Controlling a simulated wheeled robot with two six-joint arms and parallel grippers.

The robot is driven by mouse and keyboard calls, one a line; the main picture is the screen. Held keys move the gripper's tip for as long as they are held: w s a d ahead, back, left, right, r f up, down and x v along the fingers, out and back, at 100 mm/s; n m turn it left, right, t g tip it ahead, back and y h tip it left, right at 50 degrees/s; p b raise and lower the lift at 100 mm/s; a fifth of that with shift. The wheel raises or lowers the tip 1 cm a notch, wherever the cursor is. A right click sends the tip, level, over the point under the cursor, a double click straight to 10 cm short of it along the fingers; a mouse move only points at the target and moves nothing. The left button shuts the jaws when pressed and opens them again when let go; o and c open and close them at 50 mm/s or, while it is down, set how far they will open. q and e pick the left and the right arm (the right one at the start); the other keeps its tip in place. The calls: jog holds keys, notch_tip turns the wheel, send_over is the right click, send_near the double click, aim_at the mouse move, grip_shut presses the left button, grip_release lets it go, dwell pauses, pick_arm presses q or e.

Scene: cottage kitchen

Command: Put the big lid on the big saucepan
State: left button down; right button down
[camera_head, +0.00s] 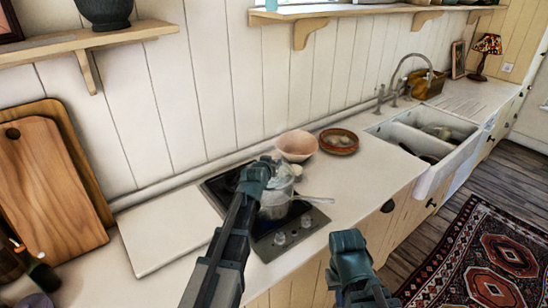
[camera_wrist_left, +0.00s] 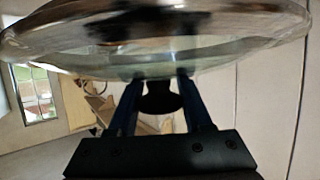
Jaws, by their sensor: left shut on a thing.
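The big saucepan (camera_head: 274,207), metallic with a handle pointing right, stands on the dark hob. It is partly hidden by my left arm. My left gripper (camera_head: 262,168) is over the saucepan, shut on the knob of the big glass lid. The lid fills the upper part of the left wrist view (camera_wrist_left: 75,52), and its dark knob sits between the fingers (camera_wrist_left: 160,98). In the head view the lid is hard to make out, so I cannot tell whether it touches the saucepan's rim. My right gripper (camera_head: 348,243) is low at the counter's front, its fingers not clearly visible.
The black hob (camera_head: 262,248) has knobs at its front. A pink bowl (camera_head: 296,145) and a brown dish (camera_head: 339,141) stand behind and to the right. Wooden boards (camera_head: 45,180) lean at the left. A white sink (camera_head: 430,170) is further right. The counter right of the hob is clear.

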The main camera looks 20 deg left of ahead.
pick_arm(q)
jog(key=shift+s, duration=0.15)
notch_tip(320, 180, down, 6)
jog(key=b, duration=0.6)
jog(key=shift+r, duration=0.15)
jog(key=shift+f+b, duration=0.4)
jog(key=shift+f, duration=0.05)
dwell(1.1)
jog(key=c, duration=0.6)
grip_release()
jog(key=shift+s+r, duration=0.1)
jog(key=shift+p+v, duration=2.15)
jog(key=shift+v, duration=3.25)
jog(key=shift+d, duration=0.1)
